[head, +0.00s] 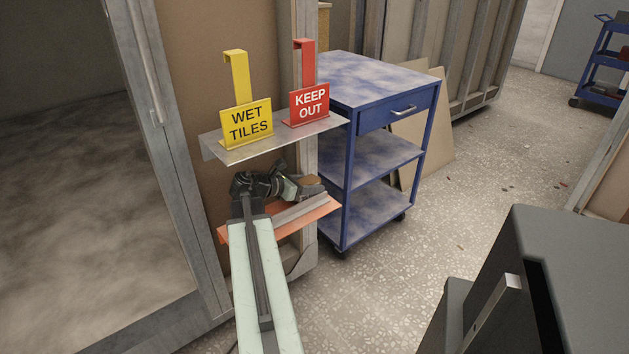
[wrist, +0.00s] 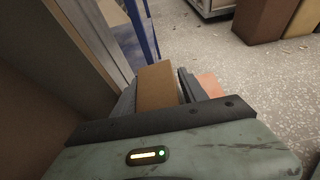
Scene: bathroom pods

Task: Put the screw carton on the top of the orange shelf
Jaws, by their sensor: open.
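The screw carton, a plain brown box (wrist: 158,86), lies between the two fingers of my gripper (wrist: 160,92) in the wrist view. The fingers are open, one on each side of it; whether either touches it is too small to tell. In the head view my gripper (head: 306,186) is over the orange shelf (head: 327,207), with a small brown patch of the carton (head: 312,181) at its tip. The orange shelf also shows right of the fingers in the wrist view (wrist: 211,85). The carton's underside is hidden, but it appears to be at the shelf's top.
A grey shelf (head: 216,150) just above my gripper holds a yellow WET TILES sign (head: 246,123) and a red KEEP OUT sign (head: 309,102). A blue trolley (head: 375,160) stands close on the right. A dark grey box-shaped thing (head: 570,270) is at the lower right. Speckled floor lies clear between.

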